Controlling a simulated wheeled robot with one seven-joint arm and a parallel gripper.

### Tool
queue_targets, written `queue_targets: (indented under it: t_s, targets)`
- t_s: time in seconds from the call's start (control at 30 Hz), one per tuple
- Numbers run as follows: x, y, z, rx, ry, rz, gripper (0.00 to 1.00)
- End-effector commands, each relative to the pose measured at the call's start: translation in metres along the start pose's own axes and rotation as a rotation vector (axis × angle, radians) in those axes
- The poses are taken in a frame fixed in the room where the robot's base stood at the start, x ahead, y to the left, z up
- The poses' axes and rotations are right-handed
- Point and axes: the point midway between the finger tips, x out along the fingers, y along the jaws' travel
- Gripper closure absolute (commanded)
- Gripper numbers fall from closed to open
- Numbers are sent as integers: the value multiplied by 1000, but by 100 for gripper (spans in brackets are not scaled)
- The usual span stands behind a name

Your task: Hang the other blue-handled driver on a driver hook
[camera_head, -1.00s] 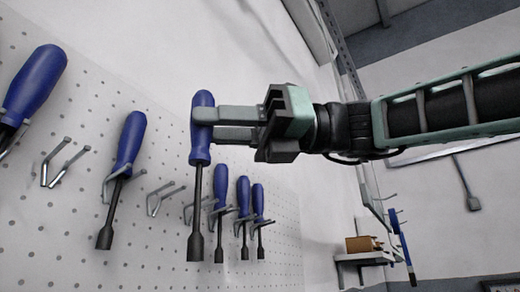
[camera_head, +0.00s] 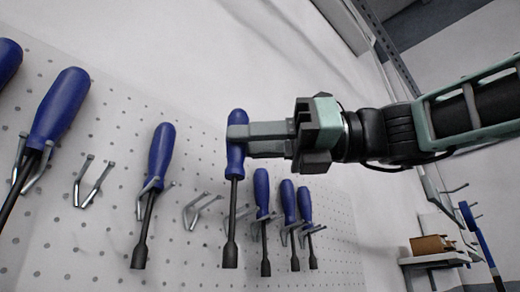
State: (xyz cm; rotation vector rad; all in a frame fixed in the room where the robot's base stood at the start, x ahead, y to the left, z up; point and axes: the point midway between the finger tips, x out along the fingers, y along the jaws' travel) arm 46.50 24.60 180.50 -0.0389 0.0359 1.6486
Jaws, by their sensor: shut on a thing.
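My gripper (camera_head: 240,133) is shut on the handle of a blue-handled driver (camera_head: 234,163). The driver hangs upright from the jaws, its dark shaft pointing down, in front of the pegboard. An empty two-prong hook (camera_head: 200,209) is just left of the held driver's shaft. Another empty hook (camera_head: 92,182) is farther left. Whether the held driver touches any hook cannot be told. Other blue-handled drivers hang on hooks: one (camera_head: 160,160) between the empty hooks, a large near one (camera_head: 60,105) at left, and several (camera_head: 288,200) right of the held driver.
The white perforated pegboard (camera_head: 110,240) fills the left and middle. A shelf (camera_head: 434,258) with a brown box (camera_head: 428,245) stands at the lower right, beside a blue-handled tool (camera_head: 470,216) on the wall. The hanging drivers stand close to the held driver's right.

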Motion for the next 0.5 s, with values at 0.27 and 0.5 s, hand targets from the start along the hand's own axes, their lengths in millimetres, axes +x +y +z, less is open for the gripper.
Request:
queue_targets:
  t_s: [0.27, 0.5]
  targets:
    - [12, -11, 0, 1, -1, 2, 99]
    - [21, -21, -2, 1, 0, 3, 99]
